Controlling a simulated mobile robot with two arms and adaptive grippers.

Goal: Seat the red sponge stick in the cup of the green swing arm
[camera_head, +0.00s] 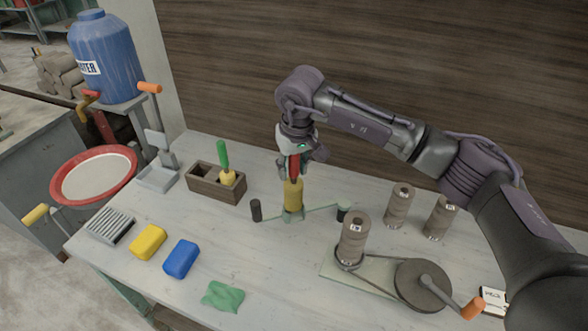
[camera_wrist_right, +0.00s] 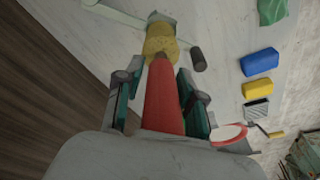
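The red sponge stick has a red tapering handle (camera_head: 294,168) and a yellow sponge end (camera_head: 293,195) that points down. In the right wrist view the yellow sponge (camera_wrist_right: 160,42) lies in line with the cup end. My right gripper (camera_head: 297,152) is around the handle's top, with a finger on each side of the red handle (camera_wrist_right: 163,100); whether they press on it is unclear. My left gripper is out of view.
A wooden block (camera_head: 215,188) holds a green-handled sponge stick (camera_head: 223,158). A dark peg (camera_head: 256,210) stands left of the swing arm. Clay cylinders (camera_head: 352,240) and a crank wheel (camera_head: 422,284) are at right. Blue (camera_head: 181,259) and yellow (camera_head: 148,242) blocks lie front left.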

